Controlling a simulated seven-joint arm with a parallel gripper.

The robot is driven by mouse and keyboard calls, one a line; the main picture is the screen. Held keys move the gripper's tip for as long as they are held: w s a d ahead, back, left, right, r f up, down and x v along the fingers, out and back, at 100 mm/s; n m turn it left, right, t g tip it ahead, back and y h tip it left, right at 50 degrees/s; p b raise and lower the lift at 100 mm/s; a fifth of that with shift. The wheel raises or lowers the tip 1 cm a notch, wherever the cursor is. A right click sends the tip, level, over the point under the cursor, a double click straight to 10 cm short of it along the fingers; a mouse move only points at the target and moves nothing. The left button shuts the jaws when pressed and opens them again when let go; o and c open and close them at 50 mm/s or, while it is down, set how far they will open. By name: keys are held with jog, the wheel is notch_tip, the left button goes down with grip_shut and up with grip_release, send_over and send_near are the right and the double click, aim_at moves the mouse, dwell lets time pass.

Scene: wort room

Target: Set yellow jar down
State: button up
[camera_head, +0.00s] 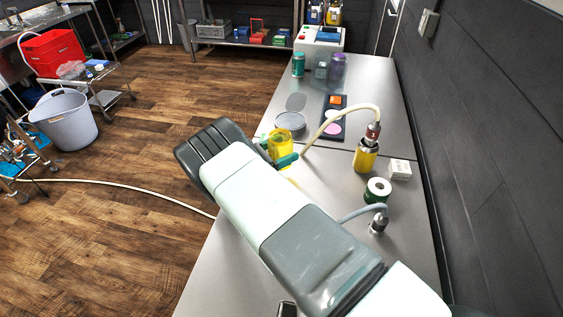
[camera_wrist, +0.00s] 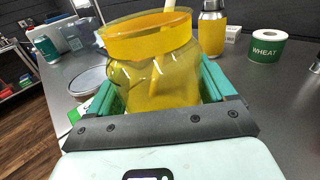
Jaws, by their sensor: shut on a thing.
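The yellow jar (camera_head: 280,146) is a see-through yellow jar near the left edge of the steel table (camera_head: 330,186). It fills the middle of the wrist view (camera_wrist: 155,70), standing between the green fingers. My gripper (camera_head: 277,149) is shut on it, one finger on each side. In the wrist view my gripper (camera_wrist: 160,95) hides the jar's base. The jar looks upright or nearly so. I cannot tell whether its base touches the table.
A grey round dish (camera_head: 290,122) and a dark tray (camera_head: 334,120) lie behind the jar. A yellow bottle with a hose (camera_head: 366,155), a white box (camera_head: 400,169) and a green-and-white label roll (camera_head: 377,191) stand to the right. Steel surface is bare between them.

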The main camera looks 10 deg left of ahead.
jog(key=shift+f, duration=2.15)
jog(key=o, duration=1)
jog(key=shift+f, duration=0.2)
jog(key=shift+o, duration=0.2)
jog(key=shift+r, duration=0.2)
jog(key=v, duration=1.2)
